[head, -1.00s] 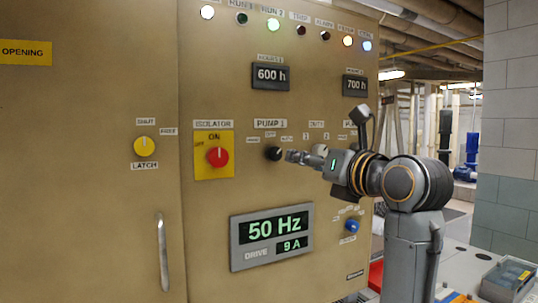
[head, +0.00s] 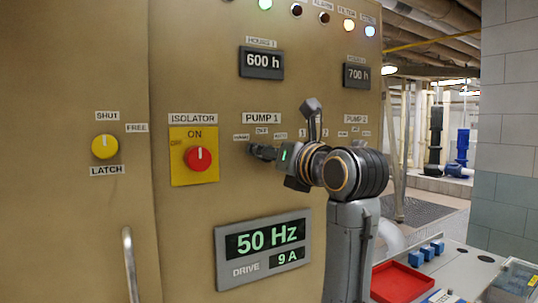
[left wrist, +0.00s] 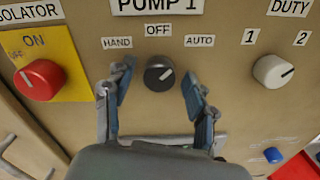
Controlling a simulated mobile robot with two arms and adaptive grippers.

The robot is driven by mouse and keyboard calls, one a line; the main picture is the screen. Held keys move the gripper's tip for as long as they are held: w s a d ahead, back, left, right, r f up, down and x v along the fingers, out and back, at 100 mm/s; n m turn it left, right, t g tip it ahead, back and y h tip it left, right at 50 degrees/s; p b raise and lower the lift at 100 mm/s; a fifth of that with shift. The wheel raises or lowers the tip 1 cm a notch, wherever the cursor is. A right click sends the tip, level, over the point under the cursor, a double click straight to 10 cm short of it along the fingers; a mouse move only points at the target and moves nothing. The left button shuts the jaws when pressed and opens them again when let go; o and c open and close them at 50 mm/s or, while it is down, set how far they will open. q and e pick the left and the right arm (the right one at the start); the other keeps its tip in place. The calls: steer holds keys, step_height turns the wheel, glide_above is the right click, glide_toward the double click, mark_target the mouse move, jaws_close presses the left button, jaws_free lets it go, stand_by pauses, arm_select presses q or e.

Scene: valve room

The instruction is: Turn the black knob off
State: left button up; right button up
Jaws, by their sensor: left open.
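The black knob (left wrist: 159,74) sits under the PUMP 1 label on the tan panel, with HAND, OFF and AUTO marked around it. Its white pointer line points up and right, toward AUTO. In the left wrist view my left gripper (left wrist: 157,88) is open, with one finger on each side of the knob and visible gaps between. My right gripper is not in view.
A red isolator knob (left wrist: 38,80) on a yellow plate is left of the black knob. A white DUTY knob (left wrist: 273,72) is to its right. A drive display (head: 264,246) is below. A yellow latch knob (head: 105,147) and a door handle (head: 130,265) are farther left.

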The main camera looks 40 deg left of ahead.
arm_select(q)
steer(key=shift+d, duration=0.1)
steer(key=shift+c, duration=0.6)
steer(key=c, duration=1)
steer(key=shift+n, duration=0.4)
steer(key=shift+c, duration=0.2)
steer(key=shift+n+b, duration=2.45)
steer(key=shift+n, duration=1.55)
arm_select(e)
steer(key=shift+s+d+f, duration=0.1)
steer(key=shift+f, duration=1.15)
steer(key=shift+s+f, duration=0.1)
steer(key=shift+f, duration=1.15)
